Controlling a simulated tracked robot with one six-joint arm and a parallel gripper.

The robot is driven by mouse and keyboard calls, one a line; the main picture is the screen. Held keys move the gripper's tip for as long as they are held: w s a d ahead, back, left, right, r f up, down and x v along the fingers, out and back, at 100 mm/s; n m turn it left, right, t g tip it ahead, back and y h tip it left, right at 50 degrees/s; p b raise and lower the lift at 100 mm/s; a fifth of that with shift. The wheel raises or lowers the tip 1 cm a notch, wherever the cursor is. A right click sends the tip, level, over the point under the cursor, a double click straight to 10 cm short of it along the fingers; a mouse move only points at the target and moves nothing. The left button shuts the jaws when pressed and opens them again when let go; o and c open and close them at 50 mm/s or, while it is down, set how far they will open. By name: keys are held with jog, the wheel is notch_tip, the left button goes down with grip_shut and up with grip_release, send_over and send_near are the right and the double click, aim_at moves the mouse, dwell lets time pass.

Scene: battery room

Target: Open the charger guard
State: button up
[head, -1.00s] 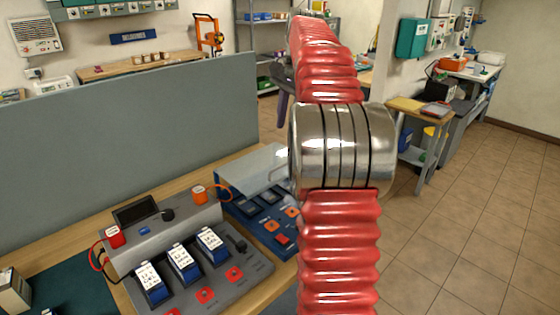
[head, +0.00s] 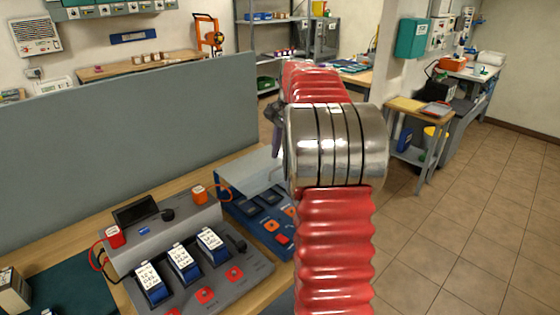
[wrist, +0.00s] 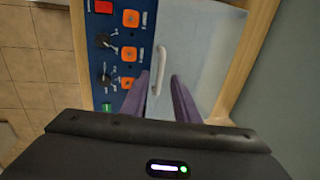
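The charger guard (head: 258,168) is a pale, see-through cover over the far part of the blue charger (head: 272,225), right of the grey charger. In the wrist view the guard (wrist: 203,50) fills the middle right, with a white bar handle (wrist: 161,62) along its left side. The guard looks closed. My gripper (wrist: 159,77) is open, with its two purple fingers on either side of the handle's lower part in the picture. I cannot tell whether they touch it. In the head view my arm hides most of my gripper.
The grey charger (head: 205,268) holds several blue-and-white batteries and stands left of the blue charger. A tall grey partition (head: 120,150) runs behind the bench. Tiled floor is open at right.

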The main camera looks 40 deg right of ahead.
jog(key=shift+w+f, duration=0.25)
jog(key=shift+f, duration=1.05)
grip_shut()
